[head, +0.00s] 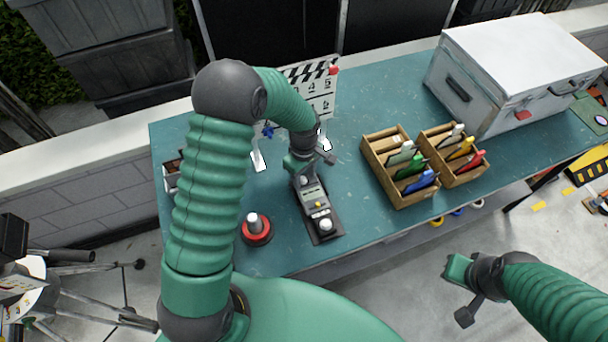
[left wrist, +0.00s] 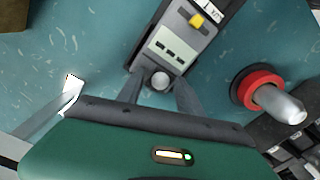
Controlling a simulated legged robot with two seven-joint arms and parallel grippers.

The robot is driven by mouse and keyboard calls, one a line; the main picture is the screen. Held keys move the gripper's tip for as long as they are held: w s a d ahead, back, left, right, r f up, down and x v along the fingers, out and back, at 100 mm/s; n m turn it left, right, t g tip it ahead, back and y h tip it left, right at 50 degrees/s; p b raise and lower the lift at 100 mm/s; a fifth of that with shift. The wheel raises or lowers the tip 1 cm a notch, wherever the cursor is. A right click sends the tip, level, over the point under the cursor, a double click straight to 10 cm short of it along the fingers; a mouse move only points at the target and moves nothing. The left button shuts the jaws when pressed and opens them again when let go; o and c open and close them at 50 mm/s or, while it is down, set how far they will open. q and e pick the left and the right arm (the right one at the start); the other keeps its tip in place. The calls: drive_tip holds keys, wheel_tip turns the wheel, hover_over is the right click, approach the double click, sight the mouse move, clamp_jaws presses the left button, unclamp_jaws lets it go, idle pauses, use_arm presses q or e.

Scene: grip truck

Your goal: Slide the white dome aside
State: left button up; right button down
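A grey and black control box (head: 314,205) lies on the teal table. A small round pale dome (head: 305,180) is on its far end; in the left wrist view the pale dome (left wrist: 160,81) sits between my fingertips. A second white dome (head: 326,225) is at the near end of the box, beside a yellow knob. My left gripper (head: 302,174) points down over the far end. In the left wrist view my left gripper (left wrist: 160,92) has its fingers apart around the first dome; contact is unclear. My right gripper (head: 456,270) is off the table's front right side, its fingers unclear.
A red-based post with a pale tip (head: 256,228) stands left of the box. A clapperboard (head: 318,90) stands behind. Wooden trays (head: 372,152) with coloured markers and a large white case (head: 515,60) are to the right. Bare table lies between box and trays.

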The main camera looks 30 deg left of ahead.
use_arm(q)
drive_tip(key=shift+a, duration=0.3)
clamp_jaws()
drive_tip(key=shift+w+d, duration=1.15)
drive_tip(key=shift+w, duration=0.2)
drive_tip(key=shift+o, duration=0.8)
unclamp_jaws()
drive_tip(key=shift+w+f, duration=0.1)
